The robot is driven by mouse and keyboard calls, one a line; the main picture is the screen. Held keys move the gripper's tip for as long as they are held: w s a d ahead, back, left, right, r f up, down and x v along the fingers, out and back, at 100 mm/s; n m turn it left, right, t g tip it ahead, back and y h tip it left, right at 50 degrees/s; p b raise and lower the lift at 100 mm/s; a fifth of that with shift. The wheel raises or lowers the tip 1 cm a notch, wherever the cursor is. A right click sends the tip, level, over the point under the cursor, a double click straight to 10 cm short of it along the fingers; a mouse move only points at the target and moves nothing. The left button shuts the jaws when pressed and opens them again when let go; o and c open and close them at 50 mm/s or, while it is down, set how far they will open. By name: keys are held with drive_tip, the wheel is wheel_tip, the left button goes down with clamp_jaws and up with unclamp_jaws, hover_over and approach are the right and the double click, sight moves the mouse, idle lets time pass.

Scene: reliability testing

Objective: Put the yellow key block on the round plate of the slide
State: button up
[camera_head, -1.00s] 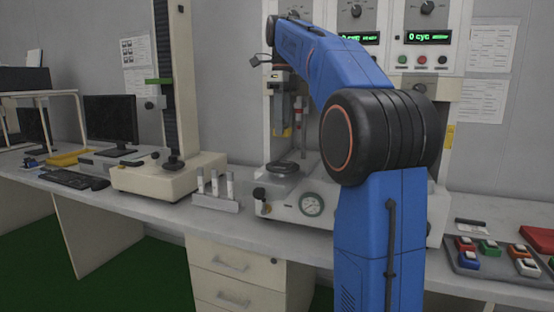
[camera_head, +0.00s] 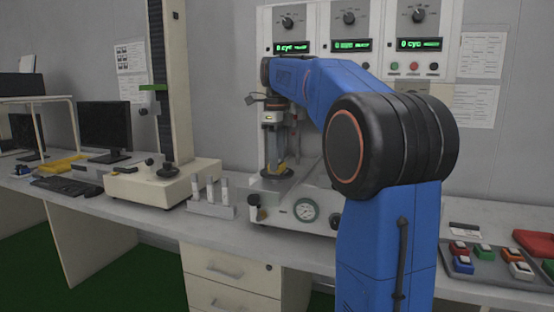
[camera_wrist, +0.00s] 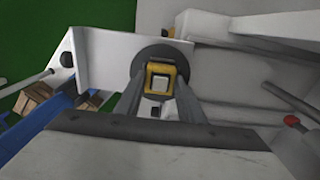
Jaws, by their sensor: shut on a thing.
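The yellow key block (camera_wrist: 150,79), with a pale square key on top, sits between the two fingers of my gripper (camera_wrist: 159,85) in the wrist view. My gripper is shut on it. The dark round plate (camera_wrist: 139,62) of the slide shows around and beneath the block. In the head view my gripper (camera_head: 277,158) points down above the round plate (camera_head: 277,176), with the yellow block (camera_head: 278,167) low between its fingers, at or just over the plate. I cannot tell whether the block touches it. The slide's pale body (camera_wrist: 98,62) lies around the plate.
A pressure gauge (camera_head: 305,210) is on the machine's front. A rack of white cylinders (camera_head: 211,209) stands to the left. A tray with several coloured key blocks (camera_head: 488,266) lies at the right. A red-tipped lever (camera_wrist: 291,120) is at the right in the wrist view.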

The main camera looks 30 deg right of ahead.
drive_tip(key=shift+f, duration=0.15)
drive_tip(key=o, duration=1.1)
wheel_tip(320, 180, up, 12)
drive_tip(key=shift+r, duration=0.2)
